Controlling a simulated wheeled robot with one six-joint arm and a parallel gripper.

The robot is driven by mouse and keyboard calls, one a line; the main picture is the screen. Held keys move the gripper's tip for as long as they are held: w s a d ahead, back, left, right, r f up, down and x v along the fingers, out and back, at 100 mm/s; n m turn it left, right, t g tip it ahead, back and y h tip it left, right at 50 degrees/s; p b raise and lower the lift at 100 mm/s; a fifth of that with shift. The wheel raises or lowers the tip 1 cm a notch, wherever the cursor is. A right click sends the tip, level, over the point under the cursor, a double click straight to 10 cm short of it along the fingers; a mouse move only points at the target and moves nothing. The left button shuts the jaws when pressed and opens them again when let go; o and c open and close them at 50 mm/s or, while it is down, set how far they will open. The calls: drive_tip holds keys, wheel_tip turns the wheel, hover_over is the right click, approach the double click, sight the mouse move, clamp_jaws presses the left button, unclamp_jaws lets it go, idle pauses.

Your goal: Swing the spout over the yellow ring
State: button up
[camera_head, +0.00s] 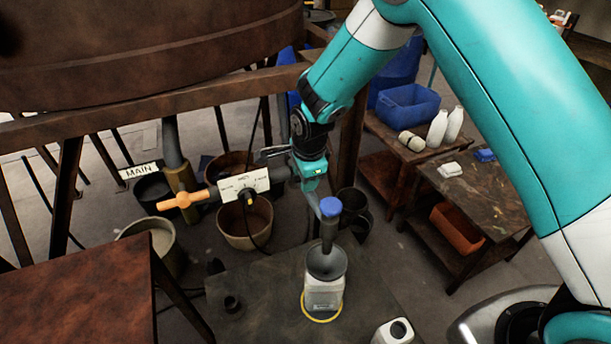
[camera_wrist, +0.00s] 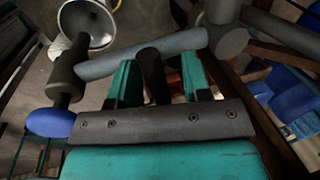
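The spout is a grey pipe (camera_wrist: 140,52) that ends in a dark nozzle (camera_head: 328,234) with a blue cap (camera_head: 331,206). The cap also shows in the wrist view (camera_wrist: 50,122). The nozzle points down and overlaps the mouth of a grey funnel (camera_head: 326,262) in the head view. The funnel stands in a white jug (camera_head: 323,294), within the yellow ring (camera_head: 322,319) on the low table. My gripper (camera_head: 312,180) is at the spout pipe. In the wrist view its fingers (camera_wrist: 160,75) stand either side of a dark upright peg, with a gap on the right.
A valve with an orange handle (camera_head: 183,199) and a white label plate (camera_head: 243,185) are left of my gripper. The rusty vat (camera_head: 150,50) is above. A second white container (camera_head: 393,333) is at the low table's (camera_head: 260,280) front right. A brown bench (camera_head: 80,295) is at left.

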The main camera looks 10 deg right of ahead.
sight(311, 200)
drive_tip(key=b+v, duration=0.2)
drive_tip(key=v, duration=1.5)
drive_tip(key=shift+r, duration=0.2)
drive_tip(key=s+d+r+n+g+y, duration=0.1)
drive_tip(key=s+r+n+y, duration=0.1)
drive_tip(key=s+n, duration=0.9)
drive_tip(key=s+d+r+n+g+y, duration=0.1)
drive_tip(key=s+r+n, duration=0.1)
drive_tip(key=s+n, duration=1)
drive_tip(key=s, duration=0.3)
drive_tip(key=shift+s+r+y, duration=0.25)
drive_tip(key=shift+s+y, duration=0.15)
